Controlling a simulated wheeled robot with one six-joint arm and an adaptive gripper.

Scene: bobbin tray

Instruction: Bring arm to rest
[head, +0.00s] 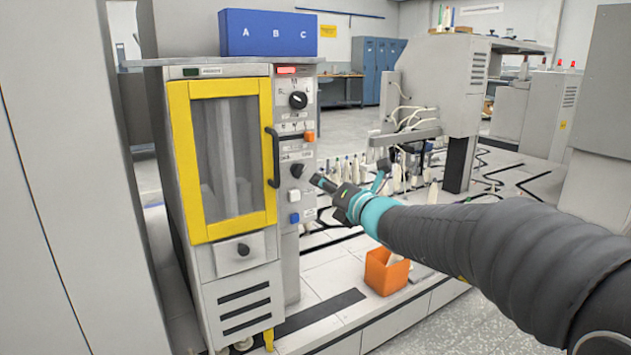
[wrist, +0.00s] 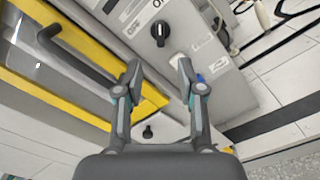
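My arm reaches in from the right in the head view, with its teal-ringed wrist and my gripper (head: 326,184) held in front of the grey control panel (head: 292,222) of a cabinet. In the wrist view my gripper (wrist: 158,72) has its two fingers well apart with nothing between them. Beyond the fingertips is a black knob (wrist: 159,34) on the panel. A gap to the panel seems to remain, but I cannot tell how wide it is.
The cabinet has a closed yellow-framed door (head: 222,232) with a dark handle (head: 272,158). A blue A B C box (head: 268,34) sits on top. An orange bin (head: 386,272) stands below my wrist. Bobbins and a grey machine (head: 445,80) stand behind my arm.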

